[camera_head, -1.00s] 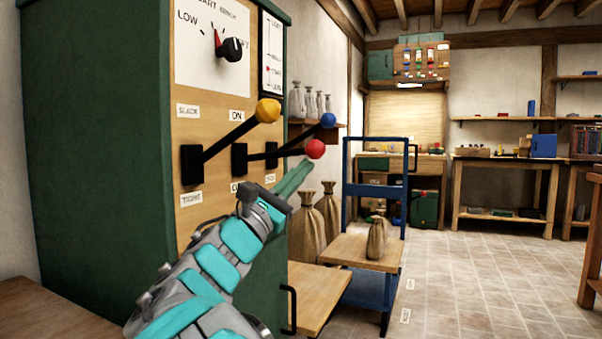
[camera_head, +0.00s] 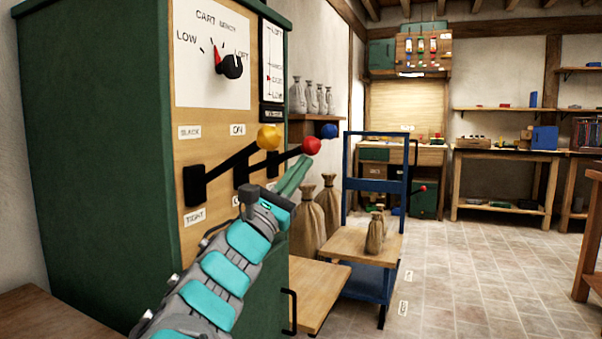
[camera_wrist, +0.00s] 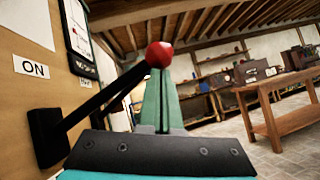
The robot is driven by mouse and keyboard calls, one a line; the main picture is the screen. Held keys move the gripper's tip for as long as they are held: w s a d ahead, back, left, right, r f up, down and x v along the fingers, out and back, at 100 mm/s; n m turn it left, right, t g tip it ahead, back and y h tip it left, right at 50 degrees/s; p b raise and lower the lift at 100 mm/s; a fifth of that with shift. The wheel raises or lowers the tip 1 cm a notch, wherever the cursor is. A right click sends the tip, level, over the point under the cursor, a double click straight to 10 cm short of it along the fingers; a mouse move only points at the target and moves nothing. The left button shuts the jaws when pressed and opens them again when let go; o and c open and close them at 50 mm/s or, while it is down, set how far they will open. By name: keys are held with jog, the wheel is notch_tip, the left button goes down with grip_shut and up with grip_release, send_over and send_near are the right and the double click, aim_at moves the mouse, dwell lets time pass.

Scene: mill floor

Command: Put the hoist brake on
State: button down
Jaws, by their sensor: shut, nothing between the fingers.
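A green cabinet (camera_head: 95,130) has a wooden panel with levers. The red-knobbed lever (camera_head: 311,146) has its black arm tilted up and right, below an "ON" label (camera_head: 237,129). My gripper (camera_head: 304,160) is shut and empty, its green fingers just under the red knob. In the wrist view the red knob (camera_wrist: 159,54) sits right at the fingertips; I cannot tell if they touch. The yellow-knobbed lever (camera_head: 269,137) stands left of it, between "SLACK" and "TIGHT" labels, also tilted up. A blue knob (camera_head: 329,131) shows behind; most of its arm is hidden.
A dial (camera_head: 229,66) marked LOW and LOFT is above the levers. A blue cart (camera_head: 347,180) carries a sack (camera_head: 375,232). Brown sacks (camera_head: 306,222) stand behind the cabinet. A wooden workbench (camera_head: 505,160) is at the back.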

notch_tip(320, 180, up, 2)
jog(key=shift+w+a+r+p, duration=0.15)
jog(key=shift+r+p, duration=0.05)
jog(key=shift+p, duration=0.6)
jog(key=shift+f, duration=0.1)
